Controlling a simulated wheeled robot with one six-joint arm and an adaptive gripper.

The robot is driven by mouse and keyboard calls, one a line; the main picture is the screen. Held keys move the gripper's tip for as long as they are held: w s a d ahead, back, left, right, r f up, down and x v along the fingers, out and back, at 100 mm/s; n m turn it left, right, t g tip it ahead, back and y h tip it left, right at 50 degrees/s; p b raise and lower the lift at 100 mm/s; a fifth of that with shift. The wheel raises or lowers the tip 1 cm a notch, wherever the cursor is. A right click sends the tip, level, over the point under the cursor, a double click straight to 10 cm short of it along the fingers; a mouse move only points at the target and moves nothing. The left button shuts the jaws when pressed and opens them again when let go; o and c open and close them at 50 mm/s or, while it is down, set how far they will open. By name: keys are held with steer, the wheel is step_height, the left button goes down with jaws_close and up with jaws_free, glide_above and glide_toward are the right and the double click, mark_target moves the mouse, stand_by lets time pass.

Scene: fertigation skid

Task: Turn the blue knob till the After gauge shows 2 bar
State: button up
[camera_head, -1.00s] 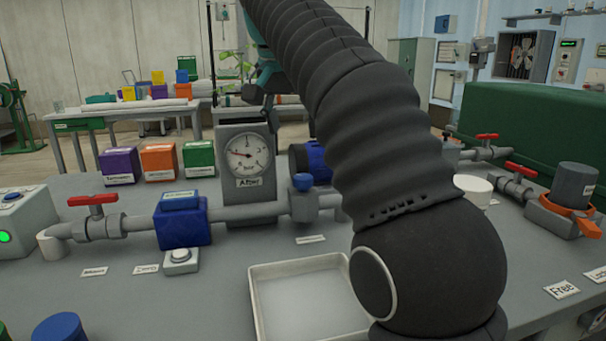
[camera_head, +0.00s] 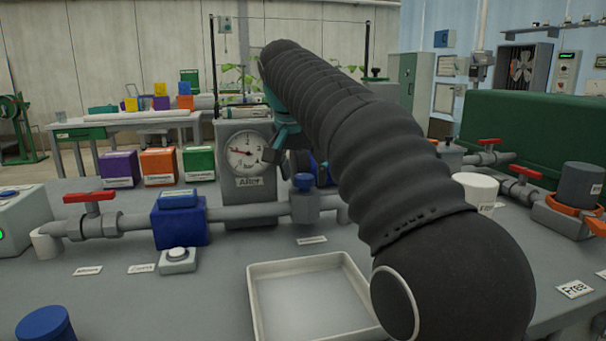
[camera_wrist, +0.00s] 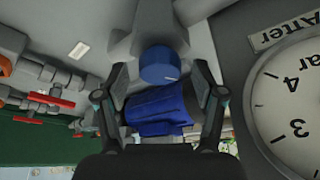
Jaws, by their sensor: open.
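The blue knob (camera_head: 303,182) sits on top of a grey valve body in the pipe, right of the After gauge (camera_head: 248,152). The gauge's red needle points left and slightly up; I cannot read its exact value. My gripper (camera_head: 285,135) is partly hidden by my arm, above the knob and beside the gauge. In the wrist view my gripper (camera_wrist: 161,72) is open, with one finger on either side of the knob (camera_wrist: 160,62). Contact with the knob cannot be told. The gauge face (camera_wrist: 298,98) shows partly at the right, its needle out of view.
A larger blue part (camera_wrist: 155,110) lies beyond the knob, between the fingers in the wrist view. A blue block (camera_head: 180,222) and red-handled valve (camera_head: 90,205) are on the pipe to the left. An empty white tray (camera_head: 310,295) lies in front. A white cup (camera_head: 476,190) stands right.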

steer(key=c, duration=1.1)
steer(key=shift+c, duration=0.2)
steer(key=shift+n, duration=0.3)
steer(key=n+p, duration=0.1)
steer(key=n+y+p, duration=0.1)
steer(key=n, duration=0.1)
steer(key=shift+d+r+n, duration=0.15)
steer(key=shift+r+n, duration=0.05)
steer(key=shift+n, duration=0.1)
steer(key=n+y+p, duration=0.2)
steer(key=n, duration=0.1)
steer(key=shift+d+n, duration=0.1)
steer(key=shift+n, duration=0.2)
steer(key=n+y, duration=0.1)
steer(key=n, duration=0.2)
steer(key=n+y, duration=0.1)
steer(key=n, duration=0.1)
steer(key=shift+f+n+g+p, duration=0.2)
steer(key=shift+n+g+p, duration=0.1)
steer(key=shift+n, duration=0.1)
